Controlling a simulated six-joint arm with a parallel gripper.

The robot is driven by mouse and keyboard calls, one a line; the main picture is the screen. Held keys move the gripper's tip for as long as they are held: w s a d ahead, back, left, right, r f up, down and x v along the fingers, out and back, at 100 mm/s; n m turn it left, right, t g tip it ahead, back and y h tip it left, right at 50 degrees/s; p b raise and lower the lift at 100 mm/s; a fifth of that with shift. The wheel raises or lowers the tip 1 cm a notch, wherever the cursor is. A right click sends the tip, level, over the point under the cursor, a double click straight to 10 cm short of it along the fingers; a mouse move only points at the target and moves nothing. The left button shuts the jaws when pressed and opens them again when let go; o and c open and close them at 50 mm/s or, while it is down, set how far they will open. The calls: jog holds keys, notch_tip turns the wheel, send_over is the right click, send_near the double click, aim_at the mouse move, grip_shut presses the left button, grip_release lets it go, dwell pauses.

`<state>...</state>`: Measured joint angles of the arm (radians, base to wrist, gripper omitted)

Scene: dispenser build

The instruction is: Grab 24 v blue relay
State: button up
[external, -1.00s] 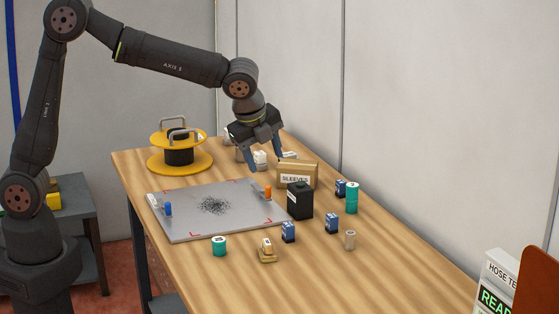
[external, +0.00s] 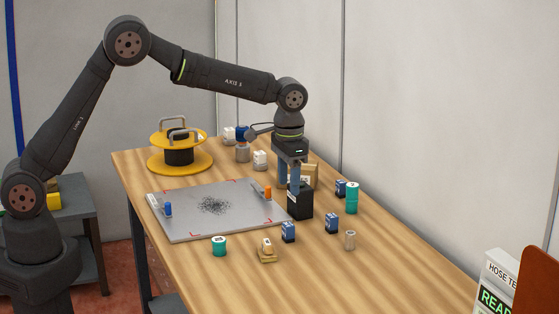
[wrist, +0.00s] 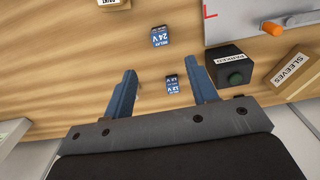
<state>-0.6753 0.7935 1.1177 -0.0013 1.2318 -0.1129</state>
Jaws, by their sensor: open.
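The blue 24 V relay (wrist: 160,38) lies beyond my fingertips in the wrist view, its white label readable. In the external view the matching blue block (external: 288,232) stands in front of the black box, off the plate's right corner. A smaller-looking blue 12 V relay (wrist: 172,83) shows between my fingers in the wrist view, and it appears to be the block (external: 331,223) to the right. My gripper (external: 290,188) points down, open and empty, over the black box area; it also shows in the wrist view (wrist: 160,69).
The black box (external: 300,203) stands close to my fingers, with the SLEEVES box (wrist: 290,72) behind it. The grey plate (external: 190,228) is to the left. A third blue block (external: 340,188), a teal can (external: 351,200) and a brass-coloured part (external: 267,252) stand nearby.

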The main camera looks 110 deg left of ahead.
aim_at(288, 224)
notch_tip(288, 224, down, 13)
jog(key=shift+r, duration=0.1)
jog(key=c, duration=1)
